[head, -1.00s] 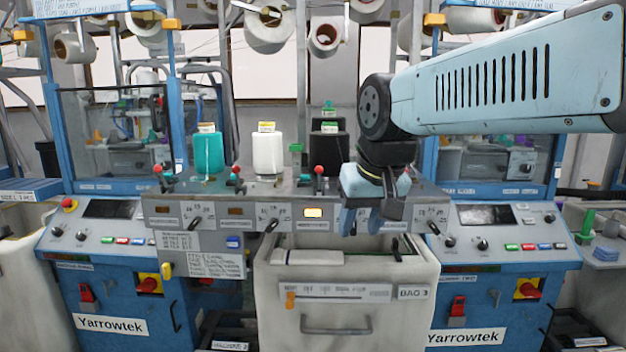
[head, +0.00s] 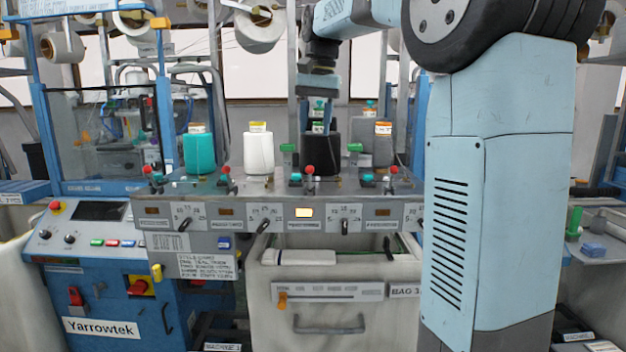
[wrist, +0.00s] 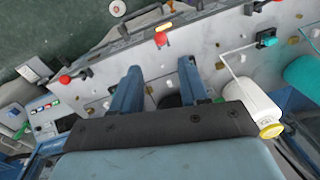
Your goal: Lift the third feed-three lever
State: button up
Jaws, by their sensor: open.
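The third feed lever, with a red knob (head: 310,170), stands on the grey rail in front of the black yarn cone (head: 319,152), above a lit orange display (head: 304,213). In the wrist view its red knob (wrist: 160,39) shows beyond the fingertips, beside the lit display. My gripper (head: 317,128) is open and points down around the top of the black cone, apart from the knob. In the wrist view the gripper (wrist: 158,72) has two blue fingers spread, with nothing clearly held. The lever's lower part is hard to make out.
Other red-knobbed levers stand on the rail (head: 225,170) (head: 393,170). A white cone (head: 258,153), a teal cone (head: 199,152) and a grey cone (head: 383,150) stand behind. A pale bin (head: 270,285) sits below the rail. Yarn spools hang overhead.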

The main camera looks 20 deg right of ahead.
aim_at(310, 180)
jog(key=f, duration=0.9)
jog(key=a+f, duration=0.1)
jog(key=f, duration=0.3)
jog(key=shift+w+f, duration=0.35)
jog(key=shift+w, duration=0.05)
jog(key=shift+c, duration=0.2)
grip_shut()
